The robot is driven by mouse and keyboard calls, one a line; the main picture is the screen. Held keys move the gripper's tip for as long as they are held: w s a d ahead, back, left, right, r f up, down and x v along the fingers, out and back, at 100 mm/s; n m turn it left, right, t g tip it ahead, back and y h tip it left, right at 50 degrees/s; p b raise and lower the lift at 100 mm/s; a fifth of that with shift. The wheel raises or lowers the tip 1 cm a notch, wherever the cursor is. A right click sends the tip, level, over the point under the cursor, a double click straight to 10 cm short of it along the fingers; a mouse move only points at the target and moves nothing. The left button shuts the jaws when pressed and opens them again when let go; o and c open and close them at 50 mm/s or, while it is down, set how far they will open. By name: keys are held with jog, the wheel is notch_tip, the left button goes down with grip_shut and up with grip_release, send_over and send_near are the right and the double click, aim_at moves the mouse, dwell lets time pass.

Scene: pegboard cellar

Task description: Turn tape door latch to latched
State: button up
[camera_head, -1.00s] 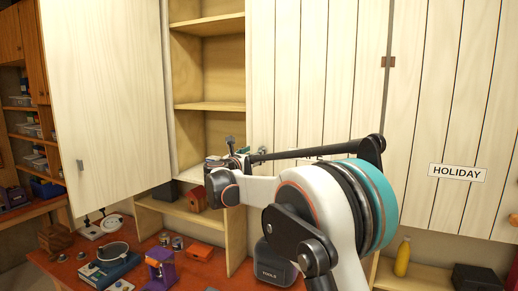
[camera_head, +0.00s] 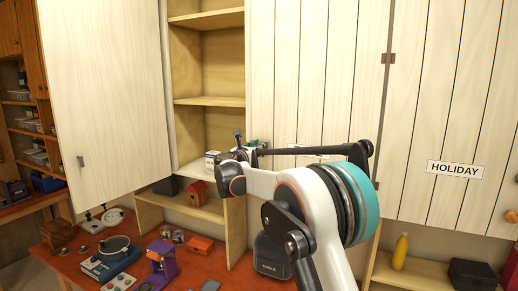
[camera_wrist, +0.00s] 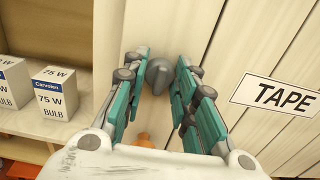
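The tape door (camera_head: 300,70) is a pale planked panel right of the open shelves. Its TAPE label (camera_wrist: 284,96) shows clearly in the wrist view. A dark grey latch (camera_wrist: 158,76) stands on the door near its left edge. My gripper (camera_wrist: 162,68) is open, its teal-padded fingers on either side of the latch. A gap shows on both sides of it, and contact cannot be told. In the head view my gripper (camera_head: 240,147) is at the door's left edge, and my arm hides the latch there.
Bulb boxes (camera_wrist: 52,92) stand on the shelf left of the gripper. An open door (camera_head: 100,100) swings out at left. The HOLIDAY door (camera_head: 440,80) is to the right. An orange knob (camera_wrist: 143,140) shows below the latch. The red bench (camera_head: 200,265) below holds several items.

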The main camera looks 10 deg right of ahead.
jog(key=shift+m+b, duration=0.3)
jog(key=shift+b, duration=0.1)
jog(key=shift+s+d+f+m+b, duration=0.1)
jog(key=shift+m+b, duration=2.15)
jog(key=shift+m, duration=2.05)
jog(key=shift+d+f+m+b, duration=0.1)
jog(key=shift+m+b, duration=2.1)
jog(key=shift+m, duration=2.1)
jog(key=o, duration=1.1)
jog(key=shift+c, duration=0.2)
jog(key=shift+a, duration=0.1)
jog(key=v, duration=1.2)
